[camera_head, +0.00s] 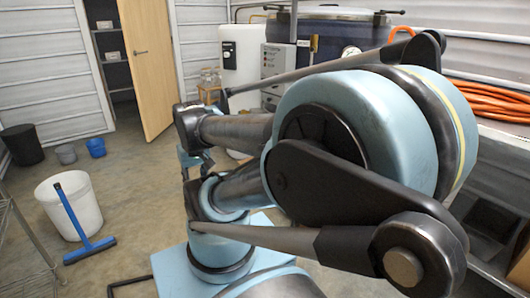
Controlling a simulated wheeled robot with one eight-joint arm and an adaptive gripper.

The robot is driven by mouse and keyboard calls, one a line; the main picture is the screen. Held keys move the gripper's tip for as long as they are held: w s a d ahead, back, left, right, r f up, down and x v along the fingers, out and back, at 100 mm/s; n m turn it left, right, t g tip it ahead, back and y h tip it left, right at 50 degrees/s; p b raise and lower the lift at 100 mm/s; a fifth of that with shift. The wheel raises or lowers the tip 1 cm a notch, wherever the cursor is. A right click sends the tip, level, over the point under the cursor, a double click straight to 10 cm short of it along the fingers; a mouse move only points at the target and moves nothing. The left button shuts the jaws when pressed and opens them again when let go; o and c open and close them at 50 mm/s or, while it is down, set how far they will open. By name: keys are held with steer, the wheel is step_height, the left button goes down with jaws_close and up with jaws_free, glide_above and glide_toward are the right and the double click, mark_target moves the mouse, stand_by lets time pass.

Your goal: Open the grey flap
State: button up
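No grey flap can be clearly made out in the head view. A dark blue machine (328,33) with a grey top stands at the back. A grey panelled unit (279,62) stands at its left. My own light blue and dark arm fills the middle and right of the view and hides the lower part of the machine. I cannot make out my gripper in this view, so its relation to any flap cannot be told.
A white bin (75,207) and a blue squeegee (85,225) stand on the floor at left. A wooden door (147,65) is open at the back. An orange hose (490,100) lies at right.

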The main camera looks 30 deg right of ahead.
steer(key=shift+o, duration=1.3)
steer(key=w+d+r+m+h, duration=0.2)
steer(key=w+d+r, duration=0.25)
steer(key=w, duration=0.45)
steer(key=w+d+r+m+h, duration=0.25)
steer(key=w+d+r, duration=0.2)
steer(key=w, duration=0.35)
steer(key=w+d+f+m+h, duration=0.1)
steer(key=w+d+f+m, duration=0.1)
steer(key=w+d, duration=0.65)
steer(key=w+d+f+m+h, duration=0.25)
steer(key=w+d, duration=0.25)
steer(key=w, duration=0.6)
steer(key=w+d+f+m+h, duration=0.2)
steer(key=w+d+f+m, duration=0.2)
steer(key=w+d+f, duration=0.8)
steer(key=w+d+f+m+g+h, duration=0.1)
steer(key=w+d+f+m+h, duration=0.1)
steer(key=d+f, duration=0.45)
steer(key=w+d+f+m+h, duration=0.1)
steer(key=w+d+f+m, duration=0.15)
steer(key=f, duration=0.65)
steer(key=x, duration=1.8)
